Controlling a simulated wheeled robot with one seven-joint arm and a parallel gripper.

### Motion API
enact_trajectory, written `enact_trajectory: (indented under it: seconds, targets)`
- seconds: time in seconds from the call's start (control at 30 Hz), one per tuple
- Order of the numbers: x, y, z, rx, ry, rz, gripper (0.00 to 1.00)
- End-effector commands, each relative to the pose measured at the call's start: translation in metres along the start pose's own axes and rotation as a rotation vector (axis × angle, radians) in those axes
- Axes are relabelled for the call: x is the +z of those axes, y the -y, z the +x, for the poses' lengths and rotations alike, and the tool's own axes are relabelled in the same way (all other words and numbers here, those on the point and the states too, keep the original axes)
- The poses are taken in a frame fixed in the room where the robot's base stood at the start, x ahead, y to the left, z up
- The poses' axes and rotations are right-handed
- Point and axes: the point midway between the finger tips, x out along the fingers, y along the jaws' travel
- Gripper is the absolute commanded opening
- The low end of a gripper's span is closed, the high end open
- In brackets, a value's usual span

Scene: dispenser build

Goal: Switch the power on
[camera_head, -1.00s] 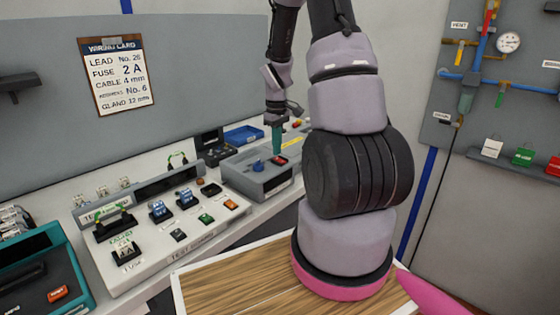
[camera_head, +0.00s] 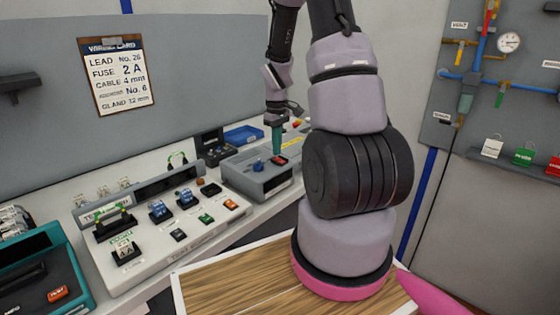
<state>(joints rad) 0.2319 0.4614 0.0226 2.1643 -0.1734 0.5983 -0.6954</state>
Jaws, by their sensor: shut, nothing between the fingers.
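The grey box (camera_head: 262,183) on the bench has a blue knob (camera_head: 258,166) and a small red switch (camera_head: 281,160) on its top. I cannot tell whether the red switch is the power switch, or which way it is set. My gripper (camera_head: 277,153) points down over this box, its teal fingers together and empty. Its tips are at or just above the red switch; I cannot tell whether they touch it. Several more small switches sit on the long grey panel (camera_head: 190,240) to the left, among them an orange one (camera_head: 231,204).
A teal unit (camera_head: 60,255) with an orange switch stands at the lower left. A blue tray (camera_head: 243,135) and a dark open box (camera_head: 213,147) stand behind the grey box. A wiring card (camera_head: 118,75) hangs on the wall. My arm hides the bench to the right.

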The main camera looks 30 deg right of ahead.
Motion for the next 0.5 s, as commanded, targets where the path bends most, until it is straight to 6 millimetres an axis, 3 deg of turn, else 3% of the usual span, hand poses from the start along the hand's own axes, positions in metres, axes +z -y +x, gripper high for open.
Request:
enact_trajectory:
  seconds: [0.5]
  targets:
    - [0.0000, 0.0000, 0.0037, 0.000, 0.001, 0.000, 0.00]
